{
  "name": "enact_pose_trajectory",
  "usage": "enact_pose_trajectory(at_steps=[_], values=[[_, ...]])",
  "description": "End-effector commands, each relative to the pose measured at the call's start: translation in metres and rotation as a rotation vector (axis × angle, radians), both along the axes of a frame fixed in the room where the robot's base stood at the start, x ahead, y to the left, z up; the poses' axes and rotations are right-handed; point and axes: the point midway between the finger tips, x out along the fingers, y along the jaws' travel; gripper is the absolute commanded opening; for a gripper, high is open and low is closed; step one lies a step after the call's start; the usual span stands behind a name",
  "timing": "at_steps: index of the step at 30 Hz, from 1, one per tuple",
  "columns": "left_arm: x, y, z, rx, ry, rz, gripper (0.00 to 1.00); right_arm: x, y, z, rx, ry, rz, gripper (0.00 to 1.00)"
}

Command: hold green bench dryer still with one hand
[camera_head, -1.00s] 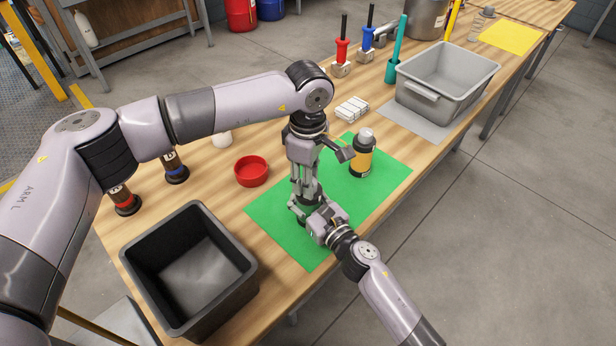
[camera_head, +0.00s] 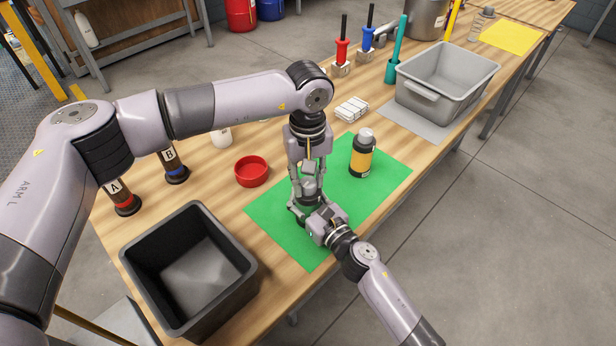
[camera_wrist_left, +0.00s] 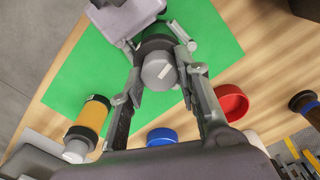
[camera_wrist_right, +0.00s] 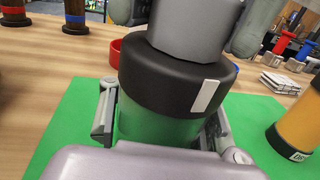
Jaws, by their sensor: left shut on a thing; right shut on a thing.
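The green bench dryer is a green cylinder with a black collar and a grey top; it stands upright on the green mat (camera_head: 372,190). The right wrist view shows its green body (camera_wrist_right: 160,128) and a white mark on the collar. My right gripper (camera_head: 308,208) is shut on the body, low down, one finger on each side. My left gripper (camera_head: 307,178) comes from above and is shut on the grey top (camera_wrist_left: 158,72). In the head view both grippers hide most of the dryer.
A yellow-and-black bottle (camera_head: 361,158) stands right of the grippers on the mat. A red dish (camera_head: 251,171) is to the left. A black bin (camera_head: 190,270) is front left; a grey bin (camera_head: 447,80) is back right. White blocks (camera_head: 351,109) lie behind.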

Motion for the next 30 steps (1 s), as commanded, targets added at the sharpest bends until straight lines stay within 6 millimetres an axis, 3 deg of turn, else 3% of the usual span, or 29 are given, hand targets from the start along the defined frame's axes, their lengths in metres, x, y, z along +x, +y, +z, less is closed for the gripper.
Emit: enact_pose_trajectory(at_steps=[9, 24, 25, 30], values=[[0.0046, 0.0047, 0.0004, 0.008, -0.009, -0.093, 0.02, -0.0004, -0.0009, -0.0007, 0.0, 0.001, -0.001, 0.0], [0.0043, 0.0053, 0.0001, 0.011, -0.008, -0.106, 0.03, 0.0003, -0.0023, -0.001, 0.0, 0.003, -0.004, 0.0], [0.0042, 0.0054, 0.0001, 0.011, -0.008, -0.106, 0.32, 0.0003, -0.0023, -0.001, 0.0, 0.003, -0.004, 0.0], [0.0031, 0.0043, -0.0001, 0.009, -0.006, -0.108, 0.44, 0.0007, -0.0025, -0.0011, -0.001, 0.003, -0.005, 0.0]])
